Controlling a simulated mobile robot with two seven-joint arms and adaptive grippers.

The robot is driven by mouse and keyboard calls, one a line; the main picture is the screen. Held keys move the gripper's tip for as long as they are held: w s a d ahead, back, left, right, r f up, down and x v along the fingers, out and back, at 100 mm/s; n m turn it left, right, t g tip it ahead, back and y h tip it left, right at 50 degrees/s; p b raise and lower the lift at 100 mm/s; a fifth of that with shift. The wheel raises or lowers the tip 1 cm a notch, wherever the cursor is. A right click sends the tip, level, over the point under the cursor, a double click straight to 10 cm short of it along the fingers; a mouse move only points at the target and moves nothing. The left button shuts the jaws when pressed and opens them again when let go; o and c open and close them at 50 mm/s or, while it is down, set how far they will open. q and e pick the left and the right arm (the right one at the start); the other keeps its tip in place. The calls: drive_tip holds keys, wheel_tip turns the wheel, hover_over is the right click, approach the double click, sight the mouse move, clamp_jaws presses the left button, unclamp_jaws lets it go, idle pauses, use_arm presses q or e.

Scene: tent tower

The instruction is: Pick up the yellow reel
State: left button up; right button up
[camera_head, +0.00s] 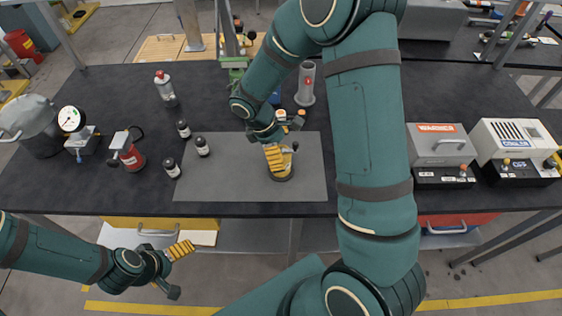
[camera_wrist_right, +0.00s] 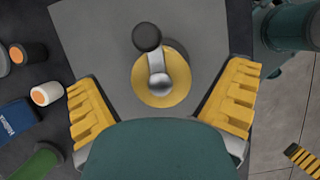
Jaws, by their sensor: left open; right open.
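The yellow reel (camera_head: 285,172) stands on the grey mat (camera_head: 225,180) on the black workbench. In the right wrist view the reel (camera_wrist_right: 178,88) is a round yellow disc with a metal crank and a black knob on top. My right gripper (camera_head: 278,155) is over the reel, partly hiding it in the head view. Its yellow ridged fingers are spread wide, one on each side of the reel, with gaps and no visible contact. My left gripper (camera_head: 180,269) is open and empty, low in front of the bench's left part.
Small dark bottles (camera_head: 202,147) stand by the mat's left edge. A red canister (camera_head: 132,158), a gauge (camera_head: 70,120) and a pot (camera_head: 34,128) are at left. A grey cylinder (camera_head: 306,85) stands behind the reel. Warmer (camera_head: 440,150) and cooler (camera_head: 512,145) boxes are at right.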

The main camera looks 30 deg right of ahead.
drive_tip(key=shift+x, duration=0.75)
drive_tip(key=c, duration=1.4)
drive_tip(key=shift+w, duration=0.1)
